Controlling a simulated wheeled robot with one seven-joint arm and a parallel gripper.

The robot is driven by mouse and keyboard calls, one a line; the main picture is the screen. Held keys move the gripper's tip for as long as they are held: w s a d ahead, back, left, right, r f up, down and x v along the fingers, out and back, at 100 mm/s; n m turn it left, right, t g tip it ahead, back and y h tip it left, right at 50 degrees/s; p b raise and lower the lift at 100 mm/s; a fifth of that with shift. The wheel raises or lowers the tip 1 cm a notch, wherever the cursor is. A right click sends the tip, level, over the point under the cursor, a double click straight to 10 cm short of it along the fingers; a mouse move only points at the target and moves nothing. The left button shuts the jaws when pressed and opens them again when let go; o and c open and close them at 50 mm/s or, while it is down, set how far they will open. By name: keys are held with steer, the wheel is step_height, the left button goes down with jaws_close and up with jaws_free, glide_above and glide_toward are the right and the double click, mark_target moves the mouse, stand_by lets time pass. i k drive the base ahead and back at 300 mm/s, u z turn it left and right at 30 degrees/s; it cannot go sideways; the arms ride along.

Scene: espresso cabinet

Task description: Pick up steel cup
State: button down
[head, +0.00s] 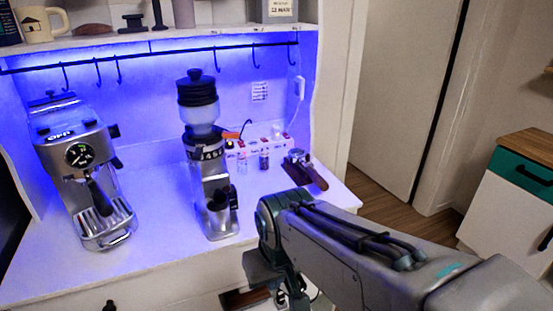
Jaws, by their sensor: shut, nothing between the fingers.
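A small shiny shape shows low beside my gripper, too hidden by my arm to name.
An espresso machine (80,160) stands at the left on the white counter (160,215). A portafilter (305,168) lies at the counter's right end, near small bottles. A brown recess (243,299) shows below the counter front. A mug (40,24) stands on the upper shelf.

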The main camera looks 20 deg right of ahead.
mark_target(219, 215)
steer(key=u, duration=3)
steer(key=k, duration=0.4)
steer(key=z, duration=1.35)
